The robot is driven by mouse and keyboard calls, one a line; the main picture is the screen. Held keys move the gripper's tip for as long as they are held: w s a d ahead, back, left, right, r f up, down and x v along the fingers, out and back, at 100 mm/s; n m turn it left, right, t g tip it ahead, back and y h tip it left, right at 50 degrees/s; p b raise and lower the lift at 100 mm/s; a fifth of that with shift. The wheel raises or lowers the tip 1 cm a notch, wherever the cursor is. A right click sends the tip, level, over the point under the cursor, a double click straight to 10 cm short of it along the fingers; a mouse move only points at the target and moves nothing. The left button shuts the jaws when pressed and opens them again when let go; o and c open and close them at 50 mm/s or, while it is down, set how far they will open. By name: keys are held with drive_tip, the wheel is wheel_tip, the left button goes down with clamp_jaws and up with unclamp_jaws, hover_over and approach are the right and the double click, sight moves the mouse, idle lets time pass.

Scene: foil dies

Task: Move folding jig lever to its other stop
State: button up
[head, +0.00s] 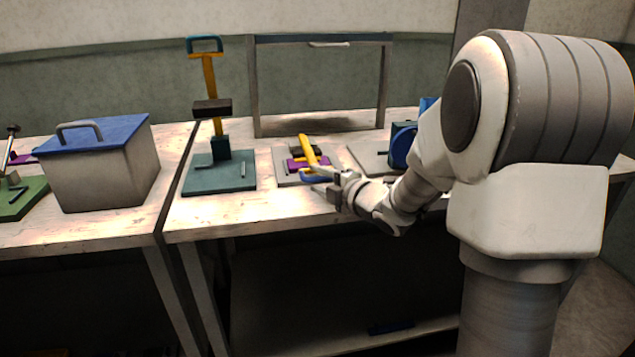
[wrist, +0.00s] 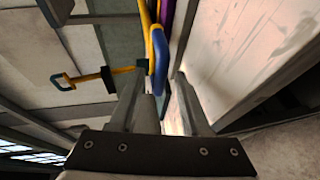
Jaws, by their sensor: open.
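The folding jig (head: 292,180) has a pale base plate with a purple block (head: 294,164) on it, on the right table. Its yellow lever (head: 309,152) slants toward me and ends in a blue grip (head: 313,178). My gripper (head: 325,182) is at that grip end. In the wrist view the open fingers of my gripper (wrist: 158,95) point at the blue grip (wrist: 159,70), which lies just beyond or between the fingertips; I cannot tell if they touch. The lever's yellow part (wrist: 148,20) runs on past it. My wrist hides part of the jig's right side.
Left of the jig stands a tool with a tall yellow lever (head: 211,85) on a dark green base (head: 200,182). A grey frame (head: 255,90) stands behind. A device with a blue wheel (head: 402,148) is close on the right. A blue-lidded box (head: 105,175) sits on the left table.

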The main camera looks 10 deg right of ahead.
drive_tip(key=shift+w+a+f, duration=0.1)
drive_tip(key=shift+w+a, duration=0.1)
drive_tip(key=shift+w, duration=0.15)
clamp_jaws()
idle(1.2)
